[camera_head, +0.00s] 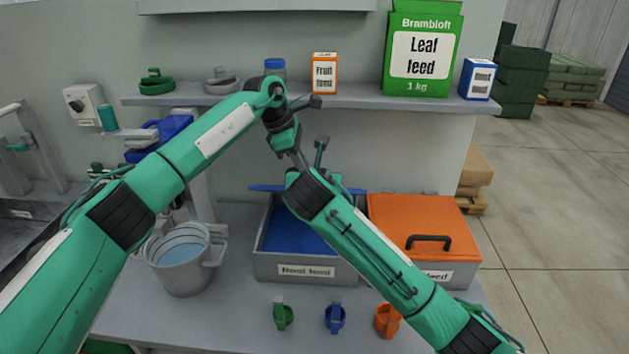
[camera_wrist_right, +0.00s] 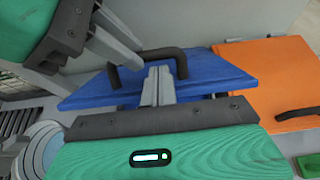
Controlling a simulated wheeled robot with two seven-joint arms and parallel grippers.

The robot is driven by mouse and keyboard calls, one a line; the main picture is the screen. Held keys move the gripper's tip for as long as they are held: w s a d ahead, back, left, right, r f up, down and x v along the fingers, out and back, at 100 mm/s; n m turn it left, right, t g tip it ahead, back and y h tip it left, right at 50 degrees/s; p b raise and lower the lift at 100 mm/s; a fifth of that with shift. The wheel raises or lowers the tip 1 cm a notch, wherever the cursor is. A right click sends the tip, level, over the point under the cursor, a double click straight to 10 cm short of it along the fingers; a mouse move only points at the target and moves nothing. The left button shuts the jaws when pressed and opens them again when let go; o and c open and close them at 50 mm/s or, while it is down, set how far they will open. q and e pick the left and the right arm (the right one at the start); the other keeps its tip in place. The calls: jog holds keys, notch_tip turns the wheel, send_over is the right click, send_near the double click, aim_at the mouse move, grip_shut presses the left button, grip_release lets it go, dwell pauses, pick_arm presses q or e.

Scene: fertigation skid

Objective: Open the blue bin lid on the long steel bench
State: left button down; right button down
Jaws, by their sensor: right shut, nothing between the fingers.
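The blue bin (camera_head: 275,267) is a grey box with a white label on the bench (camera_head: 225,320); its inside shows blue. Its blue lid (camera_head: 265,188) appears raised, a thin strip along the back edge, partly behind my right arm. In the right wrist view the lid (camera_wrist_right: 215,75) is a tilted blue panel with a black handle (camera_wrist_right: 150,54). My right gripper (camera_wrist_right: 158,75) is shut and empty, its fingertips in front of the handle; contact is unclear. My left gripper (camera_head: 301,160) hangs above the bin; its fingers (camera_wrist_right: 115,40) show beside the lid, their opening unclear.
An orange-lidded bin (camera_head: 400,215) stands closed, right of the blue bin. A grey bucket (camera_head: 183,265) stands left. Green (camera_head: 283,316), blue (camera_head: 335,318) and orange (camera_head: 387,320) scoops lie in front. A shelf (camera_head: 355,97) with boxes runs above the bench.

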pick_arm(q)
jog(key=shift+a+f, duration=0.15)
jog(key=shift+f, duration=0.25)
pick_arm(e)
jog(key=shift+w, duration=0.2)
